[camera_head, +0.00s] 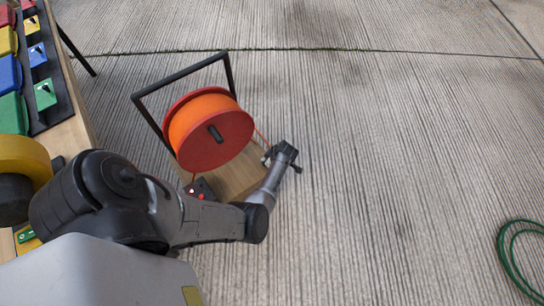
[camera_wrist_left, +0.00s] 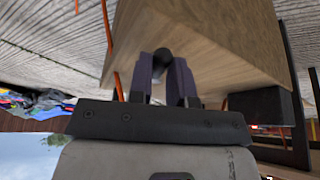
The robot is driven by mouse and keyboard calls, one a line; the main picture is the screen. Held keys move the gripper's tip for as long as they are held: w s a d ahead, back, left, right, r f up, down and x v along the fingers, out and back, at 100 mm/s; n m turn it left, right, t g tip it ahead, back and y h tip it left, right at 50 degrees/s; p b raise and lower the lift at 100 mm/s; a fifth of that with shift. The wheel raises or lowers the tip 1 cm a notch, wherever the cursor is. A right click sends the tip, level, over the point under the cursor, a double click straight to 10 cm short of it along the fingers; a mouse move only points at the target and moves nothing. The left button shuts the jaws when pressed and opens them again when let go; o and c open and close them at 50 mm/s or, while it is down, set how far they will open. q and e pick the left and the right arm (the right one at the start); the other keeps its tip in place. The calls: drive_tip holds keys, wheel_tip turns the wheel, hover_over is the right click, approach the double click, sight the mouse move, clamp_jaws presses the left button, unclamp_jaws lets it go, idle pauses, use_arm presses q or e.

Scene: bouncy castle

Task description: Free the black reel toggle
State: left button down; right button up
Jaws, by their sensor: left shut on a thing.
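The cable reel (camera_head: 208,130) has red flanges, orange cable and a black hub handle. It stands in a black frame (camera_head: 180,75) on a wooden base (camera_head: 236,178). My left gripper (camera_head: 271,156) is at the right edge of this base. In the left wrist view, the fingers of the left gripper (camera_wrist_left: 169,78) are closed around a small round black toggle (camera_wrist_left: 163,56) at the wooden base (camera_wrist_left: 215,42). The fingers hide part of the toggle. In the head view I cannot make the toggle out. My right gripper is not in view.
A table at the left holds coloured blocks (camera_head: 45,94) and a yellow roll (camera_head: 25,158). A dark box with red parts (camera_head: 200,190) sits beside the reel. An orange cord (camera_wrist_left: 110,45) hangs near my gripper. A green hose (camera_head: 512,260) lies at far right; ground between is clear.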

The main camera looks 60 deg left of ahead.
use_arm(q)
drive_tip(key=m+p, duration=0.1)
drive_tip(key=s+m+p, duration=0.1)
drive_tip(key=shift+d+r+m+t, duration=0.15)
drive_tip(key=shift+d+m+t, duration=0.05)
drive_tip(key=shift+m+t, duration=0.2)
drive_tip(key=shift+s+m+t+y+p, duration=0.2)
drive_tip(key=shift+m+t+y+p, duration=0.1)
drive_tip(key=shift+m+p, duration=0.35)
drive_tip(key=c, duration=1.1)
unclamp_jaws()
drive_tip(key=shift+d, duration=0.1)
